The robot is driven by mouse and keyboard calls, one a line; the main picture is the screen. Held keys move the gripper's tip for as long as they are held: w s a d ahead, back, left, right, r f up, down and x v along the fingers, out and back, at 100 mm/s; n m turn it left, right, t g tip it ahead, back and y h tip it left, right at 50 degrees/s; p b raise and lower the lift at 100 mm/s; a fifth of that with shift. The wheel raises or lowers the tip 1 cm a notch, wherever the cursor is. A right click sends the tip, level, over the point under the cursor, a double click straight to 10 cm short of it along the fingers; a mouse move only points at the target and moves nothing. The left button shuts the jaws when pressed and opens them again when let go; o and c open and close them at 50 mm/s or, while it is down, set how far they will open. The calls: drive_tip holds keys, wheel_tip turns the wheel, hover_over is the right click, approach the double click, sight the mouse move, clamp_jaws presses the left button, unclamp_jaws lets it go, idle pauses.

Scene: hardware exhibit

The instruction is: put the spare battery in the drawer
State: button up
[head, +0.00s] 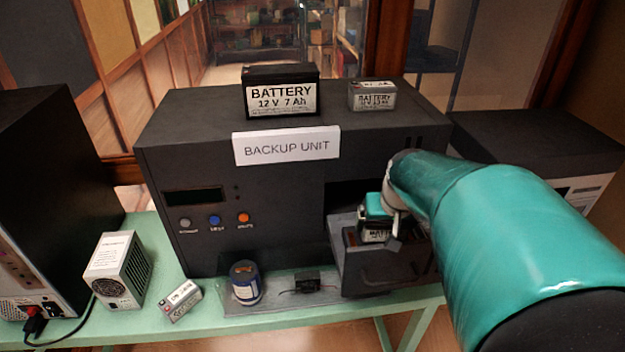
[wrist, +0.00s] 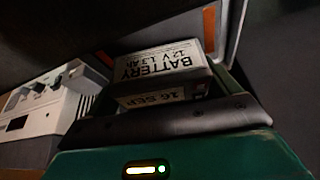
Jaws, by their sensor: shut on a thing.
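A small battery (head: 375,237) with a white label is in my gripper (head: 383,214), which is shut on it. In the wrist view the battery (wrist: 165,65) reads 12 V 1.3 Ah, with a 16 SEP label on its side. It is at the open drawer (head: 386,275) of the backup unit, within the drawer's outline; I cannot tell whether it rests on the drawer floor. My arm hides the drawer's right part. A larger battery (head: 282,92), 12 V 7 Ah, and a small grey battery (head: 372,95) stand on top of the unit.
The dark backup unit (head: 270,190) fills the middle of the green table (head: 150,240). A power supply (head: 120,268) stands left. A dark box (head: 530,138) stands right.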

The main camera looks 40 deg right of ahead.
drive_tip(key=shift+f, duration=0.3)
drive_tip(key=o, duration=1.2)
